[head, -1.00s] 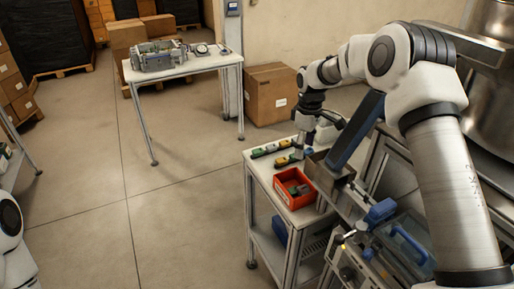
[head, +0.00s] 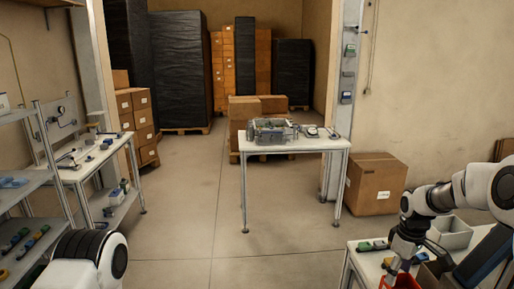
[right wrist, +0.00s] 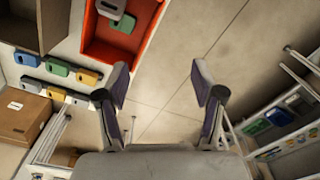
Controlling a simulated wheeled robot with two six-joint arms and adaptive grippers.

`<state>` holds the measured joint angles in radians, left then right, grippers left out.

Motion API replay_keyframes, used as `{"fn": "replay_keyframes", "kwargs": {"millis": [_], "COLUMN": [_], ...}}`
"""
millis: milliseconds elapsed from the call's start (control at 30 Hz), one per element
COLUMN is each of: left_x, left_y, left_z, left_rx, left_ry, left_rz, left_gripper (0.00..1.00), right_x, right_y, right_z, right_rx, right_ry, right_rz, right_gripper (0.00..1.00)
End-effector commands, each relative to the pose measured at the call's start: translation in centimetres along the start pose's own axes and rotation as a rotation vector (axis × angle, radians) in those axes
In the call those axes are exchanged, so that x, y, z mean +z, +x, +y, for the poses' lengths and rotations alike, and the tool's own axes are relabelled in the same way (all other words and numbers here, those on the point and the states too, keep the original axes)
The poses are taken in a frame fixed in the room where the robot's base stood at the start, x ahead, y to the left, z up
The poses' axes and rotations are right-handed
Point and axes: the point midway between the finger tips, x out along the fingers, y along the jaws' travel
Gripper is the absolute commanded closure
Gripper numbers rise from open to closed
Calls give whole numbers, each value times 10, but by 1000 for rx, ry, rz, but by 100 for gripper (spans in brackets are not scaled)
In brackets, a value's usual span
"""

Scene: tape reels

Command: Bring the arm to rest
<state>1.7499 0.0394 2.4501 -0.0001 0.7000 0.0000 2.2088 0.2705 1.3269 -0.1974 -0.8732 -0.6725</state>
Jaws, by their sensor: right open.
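My right arm comes in at the right edge of the head view. Its gripper (head: 394,272) hangs low over the white work table beside a red bin (head: 404,283). In the right wrist view the two fingers of this gripper (right wrist: 160,88) are spread apart with nothing between them. The red bin (right wrist: 96,48) shows there beyond the left finger, with grey and green pieces in it. Part of my left arm shows at the lower left of the head view; its gripper is out of view.
Colored pieces (right wrist: 58,68) stand in rows beside the bin. A grey box (head: 449,233) stands behind my right gripper. A white table (head: 325,143) with a metal device stands mid-room, a carton (head: 374,184) beside it. Shelves line the left. The middle floor is clear.

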Motion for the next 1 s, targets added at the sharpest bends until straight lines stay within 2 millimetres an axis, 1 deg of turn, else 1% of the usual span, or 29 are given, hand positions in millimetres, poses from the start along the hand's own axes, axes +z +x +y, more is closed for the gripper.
{"fn": "replay_keyframes", "kwargs": {"millis": [33, 67, 133, 267, 367, 433, 467, 500, 567, 600, 667, 700, 767, 800, 833, 900, 1000], "left_x": [0, 0, 0, 0, 0, 0, 0, 0, 0, 0, 0, 0, 0, 0, 0, 0, 0], "left_y": [3, 4, 6, 12, 19, 26, 29, 34, 43, 48, 56, 61, 68, 71, 73, 76, 76], "left_z": [0, 0, 0, 0, 0, 0, 0, 0, 0, 0, 0, 0, -1, -1, -1, -1, -1], "left_rx": [0, 0, 0, 0, 0, 0, 0, 0, 0, 0, 0, 0, 0, 0, 0, 0, 0], "left_ry": [0, 0, 0, -1, -1, -1, -1, -1, 0, 0, -1, -1, -1, -1, -1, -1, -1], "left_rz": [0, 0, 0, 0, 0, 0, 0, 0, 0, 0, 0, 0, 0, 0, 0, 0, 0], "left_gripper": [100, 100, 100, 100, 100, 100, 100, 100, 100, 100, 100, 100, 100, 100, 100, 100, 100], "right_x": [1, 1, 2, 8, 17, 30, 38, 51, 76, 96, 128, 151, 184, 202, 215, 234, 245], "right_y": [12, 18, 37, 78, 120, 157, 176, 202, 240, 261, 289, 302, 313, 317, 317, 316, 312], "right_z": [-5, -8, -16, -38, -61, -85, -98, -118, -152, -174, -208, -230, -258, -273, -282, -296, -303], "right_rx": [-3, -3, -7, -16, -23, -32, -35, -40, -47, -48, -47, -44, -34, -27, -21, -9, 0], "right_ry": [4, 9, 23, 59, 97, 139, 161, 196, 259, 305, 377, 424, 491, 527, 553, 596, 621], "right_rz": [-3, -1, 0, 3, 6, 6, 6, 5, 3, 2, -3, -7, -11, -13, -14, -12, -7], "right_gripper": [32, 32, 32, 32, 32, 32, 32, 32, 32, 32, 32, 32, 32, 32, 32, 32, 32]}}
